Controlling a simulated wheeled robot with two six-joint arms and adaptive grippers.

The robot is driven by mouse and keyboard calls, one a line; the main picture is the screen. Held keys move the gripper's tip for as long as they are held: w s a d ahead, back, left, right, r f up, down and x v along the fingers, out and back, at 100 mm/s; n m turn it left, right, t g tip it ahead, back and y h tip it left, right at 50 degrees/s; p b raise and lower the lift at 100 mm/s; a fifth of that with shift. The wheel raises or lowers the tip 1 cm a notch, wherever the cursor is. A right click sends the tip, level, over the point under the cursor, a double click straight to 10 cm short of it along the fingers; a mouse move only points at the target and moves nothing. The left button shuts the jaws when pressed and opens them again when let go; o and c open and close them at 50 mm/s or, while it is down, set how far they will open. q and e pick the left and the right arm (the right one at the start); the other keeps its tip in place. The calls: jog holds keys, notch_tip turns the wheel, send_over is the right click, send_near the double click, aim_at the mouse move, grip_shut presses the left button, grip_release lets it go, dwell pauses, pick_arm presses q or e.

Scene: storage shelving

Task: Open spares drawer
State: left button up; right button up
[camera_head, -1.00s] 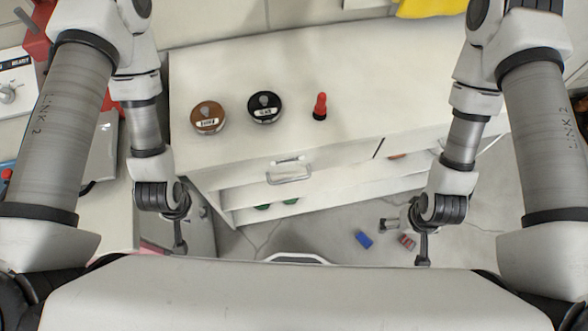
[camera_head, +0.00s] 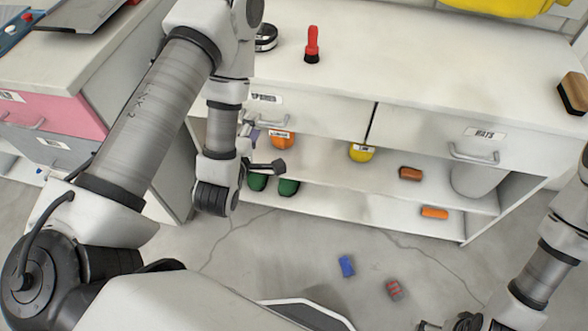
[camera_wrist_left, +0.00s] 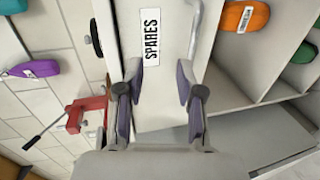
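The spares drawer (camera_wrist_left: 165,85) is a white front with a SPARES label (camera_wrist_left: 151,44) in the left wrist view. Its metal bar handle (camera_wrist_left: 195,28) is at the top of that view. My right gripper (camera_head: 450,324) is cut by the bottom edge.
A second drawer marked HATS (camera_head: 485,134) is at the right. Open shelves below hold an orange item (camera_head: 282,139), a yellow item (camera_head: 361,152) and green items (camera_head: 289,187). A red-handled brush (camera_head: 312,45) stands on the top. A blue block (camera_head: 346,266) lies on the floor.

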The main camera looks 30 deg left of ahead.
pick_arm(q)
jog(key=b, duration=0.2)
send_near(264, 124)
jog(key=w, duration=0.2)
jog(key=b+x, duration=0.1)
jog(key=x, duration=0.3)
jog(key=b+x, duration=0.1)
jog(key=x, duration=0.4)
jog(key=shift+s+a+f, duration=0.2)
grip_shut()
pick_arm(e)
notch_tip(264, 124, down, 7)
jog(key=shift+d, duration=0.2)
